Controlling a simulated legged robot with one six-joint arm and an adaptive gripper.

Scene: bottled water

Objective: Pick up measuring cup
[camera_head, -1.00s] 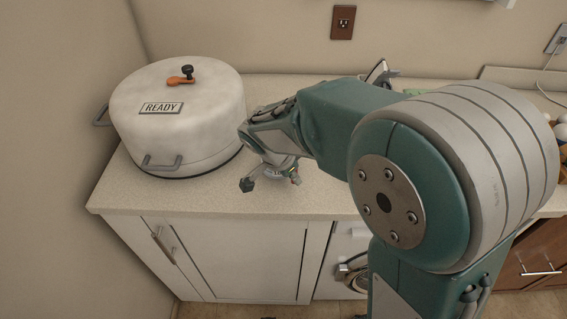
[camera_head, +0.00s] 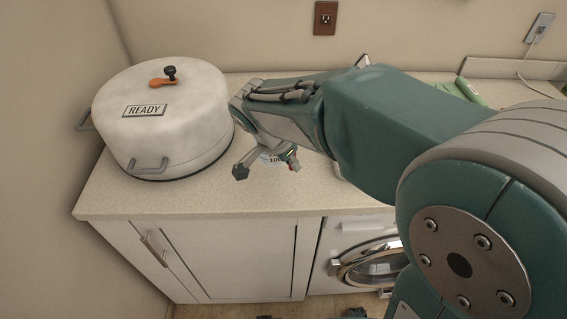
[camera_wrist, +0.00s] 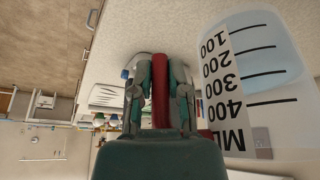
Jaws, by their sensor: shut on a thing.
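The measuring cup (camera_wrist: 268,80) is large at the right of the wrist view, pale and translucent with black ML marks from 100 to 400. My gripper (camera_wrist: 160,84) is left of it, its fingers shut on a red upright strip that looks like the cup's handle. In the head view my gripper (camera_head: 267,167) hangs low over the counter, right of the white pot. I cannot tell whether the cup touches the counter.
The big white pot (camera_head: 165,130) marked READY stands at the left of the counter (camera_head: 190,197), close to my gripper. A green object (camera_head: 470,92) lies at the back right. A front-loading washer (camera_head: 370,262) is below. The counter front left of my gripper is clear.

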